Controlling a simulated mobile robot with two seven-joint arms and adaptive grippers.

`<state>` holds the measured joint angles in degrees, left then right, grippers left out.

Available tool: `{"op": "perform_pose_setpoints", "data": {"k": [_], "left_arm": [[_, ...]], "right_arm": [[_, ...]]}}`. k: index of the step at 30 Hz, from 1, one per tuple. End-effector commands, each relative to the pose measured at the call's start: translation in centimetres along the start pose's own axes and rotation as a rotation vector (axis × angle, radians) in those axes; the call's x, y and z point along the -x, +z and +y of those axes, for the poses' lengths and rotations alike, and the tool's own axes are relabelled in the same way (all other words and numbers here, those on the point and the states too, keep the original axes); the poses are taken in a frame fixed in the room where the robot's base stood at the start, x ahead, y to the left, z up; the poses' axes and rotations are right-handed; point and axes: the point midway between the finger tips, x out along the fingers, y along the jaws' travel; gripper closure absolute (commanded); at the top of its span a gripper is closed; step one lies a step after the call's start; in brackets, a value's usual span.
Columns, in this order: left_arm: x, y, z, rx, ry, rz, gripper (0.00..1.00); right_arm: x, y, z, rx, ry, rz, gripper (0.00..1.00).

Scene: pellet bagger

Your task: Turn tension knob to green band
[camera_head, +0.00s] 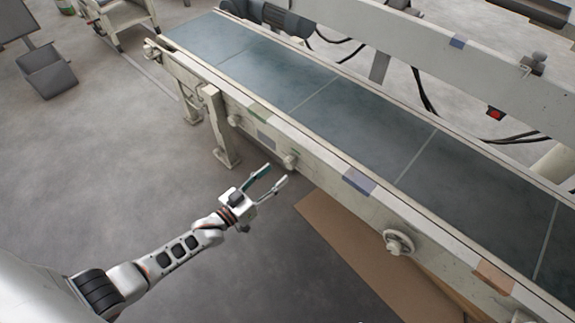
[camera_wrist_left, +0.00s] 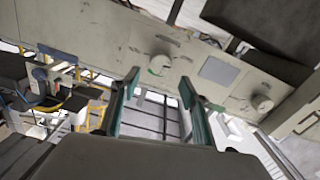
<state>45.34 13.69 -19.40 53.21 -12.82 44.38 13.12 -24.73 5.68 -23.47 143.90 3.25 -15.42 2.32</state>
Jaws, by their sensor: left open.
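My left gripper (camera_head: 277,174) is open and empty, its two fingers pointing at the near side of the conveyor, just short of a small pale knob (camera_head: 290,161). Another small knob (camera_head: 234,120) sits further left on the same side panel. In the left wrist view, a round pale knob (camera_wrist_left: 159,65) with a green mark on its left shows between and beyond the fingertips (camera_wrist_left: 160,80), with no contact visible. A second knob (camera_wrist_left: 262,103) is to the right. Which knob sets the tension, and any pointer, I cannot tell. My right gripper is not in view.
A larger handwheel (camera_head: 398,242) sticks out to the right. A brown sheet (camera_head: 345,240) lies below.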

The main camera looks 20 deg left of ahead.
Motion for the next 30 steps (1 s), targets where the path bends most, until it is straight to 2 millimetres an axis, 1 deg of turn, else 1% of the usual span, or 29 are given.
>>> {"op": "perform_pose_setpoints", "data": {"k": [1, 3, 6, 10, 15, 23, 24, 26, 27, 28, 30], "left_arm": [[-0.7, 0.4, 0.1, 0.002, 0.0, -0.003, 0.55], [-1.8, 0.5, 0.0, 0.002, -0.001, -0.005, 0.55], [-3.3, 0.6, 0.0, 0.002, -0.001, -0.006, 0.55], [-4.8, 0.6, 0.0, 0.002, -0.001, -0.006, 0.55], [-5.7, 0.3, 0.0, 0.001, 0.0, -0.005, 0.55], [-5.9, 0.2, 0.0, 0.0, 0.0, -0.004, 0.55], [-5.8, 0.2, 0.0, 0.0, 0.0, -0.004, 0.65], [-5.8, 0.2, 0.0, 0.0, 0.0, -0.004, 0.81], [-5.8, 0.2, 0.0, 0.0, 0.0, -0.004, 0.91], [-5.8, 0.2, 0.0, 0.0, 0.0, -0.004, 0.93], [-5.8, 0.2, 0.0, 0.0, 0.0, -0.004, 0.93]], "right_arm": [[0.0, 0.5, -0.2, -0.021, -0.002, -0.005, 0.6], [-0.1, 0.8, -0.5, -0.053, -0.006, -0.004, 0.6], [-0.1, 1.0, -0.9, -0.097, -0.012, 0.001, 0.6], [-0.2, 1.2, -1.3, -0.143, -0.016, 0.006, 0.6], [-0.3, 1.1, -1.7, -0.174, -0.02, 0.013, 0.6], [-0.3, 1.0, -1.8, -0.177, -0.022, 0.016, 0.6], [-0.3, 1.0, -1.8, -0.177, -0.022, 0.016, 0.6], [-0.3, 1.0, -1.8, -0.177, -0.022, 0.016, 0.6], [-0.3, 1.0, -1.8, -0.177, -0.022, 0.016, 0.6], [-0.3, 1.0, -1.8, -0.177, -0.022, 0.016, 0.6], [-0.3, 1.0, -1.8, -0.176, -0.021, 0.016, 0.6]]}}
